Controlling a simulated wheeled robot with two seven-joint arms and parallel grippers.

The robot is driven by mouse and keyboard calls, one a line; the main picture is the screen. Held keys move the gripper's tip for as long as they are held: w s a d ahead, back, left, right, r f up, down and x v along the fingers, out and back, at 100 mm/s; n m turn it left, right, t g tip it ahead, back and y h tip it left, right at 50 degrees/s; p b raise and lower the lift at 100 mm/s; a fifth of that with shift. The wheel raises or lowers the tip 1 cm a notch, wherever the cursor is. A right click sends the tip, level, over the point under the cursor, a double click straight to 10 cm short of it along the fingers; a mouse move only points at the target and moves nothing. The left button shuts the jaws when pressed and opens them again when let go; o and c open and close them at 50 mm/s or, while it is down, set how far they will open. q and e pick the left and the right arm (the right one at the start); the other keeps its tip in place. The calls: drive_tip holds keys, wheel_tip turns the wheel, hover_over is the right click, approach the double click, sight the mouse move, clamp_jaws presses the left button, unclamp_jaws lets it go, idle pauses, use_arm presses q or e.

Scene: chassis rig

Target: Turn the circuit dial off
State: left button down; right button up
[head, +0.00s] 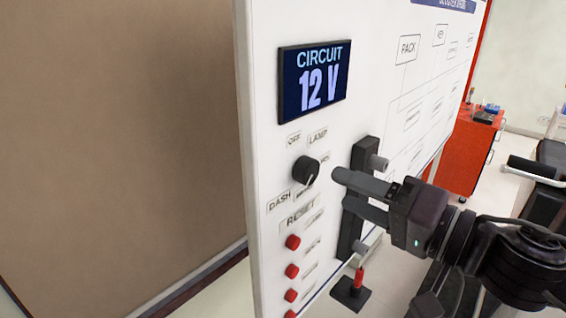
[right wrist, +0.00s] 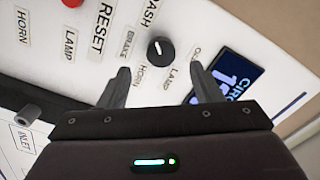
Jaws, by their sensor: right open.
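The circuit dial (head: 306,171) is a round black knob with a white mark, on a white upright panel (head: 268,80). Labels ring it, including OFF (head: 294,139), LAMP (head: 318,137) and DASH (head: 279,201). I cannot tell for sure which label the mark points to. The display (head: 315,78) above reads CIRCUIT 12 V. My right gripper (head: 342,188) is open and empty, just right of the dial and apart from it. In the right wrist view the dial (right wrist: 160,49) shows between and beyond the two fingertips (right wrist: 160,69). My left gripper is out of view.
Several red buttons (head: 292,271) run down the panel below the dial, under a RESET label. A red cabinet (head: 470,150) stands farther back right.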

sight(312, 174)
drive_tip(key=x, duration=0.1)
drive_tip(key=p+x, duration=0.1)
drive_tip(key=x, duration=0.1)
drive_tip(key=shift+r, duration=0.3)
drive_tip(key=x, duration=0.3)
drive_tip(key=shift+d+f+p, duration=0.1)
drive_tip(key=shift+p, duration=0.25)
drive_tip(key=shift+w+a, duration=0.2)
drive_tip(key=shift+a, duration=0.1)
drive_tip(key=shift+f, duration=0.1)
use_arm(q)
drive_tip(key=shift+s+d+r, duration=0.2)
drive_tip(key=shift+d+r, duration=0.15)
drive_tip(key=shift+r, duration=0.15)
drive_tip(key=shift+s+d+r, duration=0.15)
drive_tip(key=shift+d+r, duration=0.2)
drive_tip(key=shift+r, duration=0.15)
use_arm(e)
drive_tip(key=c, duration=1)
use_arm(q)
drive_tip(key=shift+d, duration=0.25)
